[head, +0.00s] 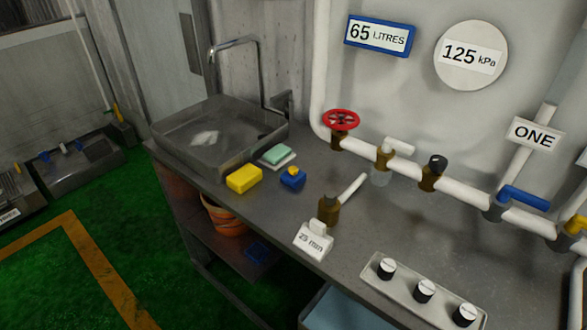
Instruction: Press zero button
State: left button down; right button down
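A grey panel with several-position-looking black and white knobs (424,291) lies near the counter's front right. Neither of my grippers is in view.
A sink (215,135) with a tap, a yellow sponge (244,179) and a green soap bar (277,154) are at left. Pipes with a red handwheel (341,119) and a blue lever (524,197) run behind. A "65 LITRES" display (380,35) and "125 kPa" gauge (471,56) hang above.

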aim_at(292, 170)
jog(key=z, duration=0.45)
jog(key=i+j+z, duration=0.25)
jog(key=j, duration=0.15)
jog(key=j+z, duration=0.3)
jog(key=j, duration=0.15)
jog(key=i+j+z, duration=0.1)
jog(key=j+z, duration=0.15)
jog(key=j, duration=0.2)
jog(key=i+j, duration=0.1)
jog(key=j, duration=0.9)
jog(key=i+j+z, duration=0.15)
jog(key=j, duration=0.8)
